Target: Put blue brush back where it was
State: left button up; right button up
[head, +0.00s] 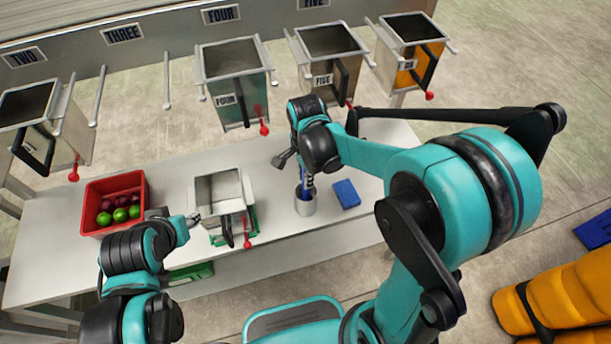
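A blue brush (302,191) stands in a small grey cup (305,206) on the white table (270,220). My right gripper (296,170) is right above the cup, at the brush. Its fingers look spread apart, one out to the left and one down beside the brush; the arm hides part of it. My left gripper (190,219) is at the left side of a metal hopper (220,187) on the table. Its fingers are too small to tell open from shut.
A red crate (87,210) with green and dark purple fruit is at the table's left. A blue block (346,194) lies right of the cup. Hoppers labelled FOUR (236,85), FIVE (332,62) and SIX (409,48) hang behind the table, with another at far left.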

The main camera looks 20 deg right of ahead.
jog(key=o, duration=0.3)
notch_tip(320, 180, up, 11)
jog(key=p, duration=0.3)
jog(key=shift+p, duration=0.3)
jog(key=shift+s+r, duration=0.1)
jog(key=shift+r, duration=0.55)
jog(key=s+d+n+t, duration=0.2)
jog(key=s+n, duration=0.3)
jog(key=n, duration=0.3)
jog(key=s+d+r+n+t, duration=0.1)
jog(key=s+d+n+t, duration=0.2)
jog(key=s+n+t, duration=0.2)
jog(key=n, duration=0.2)
jog(key=shift+n, duration=0.4)
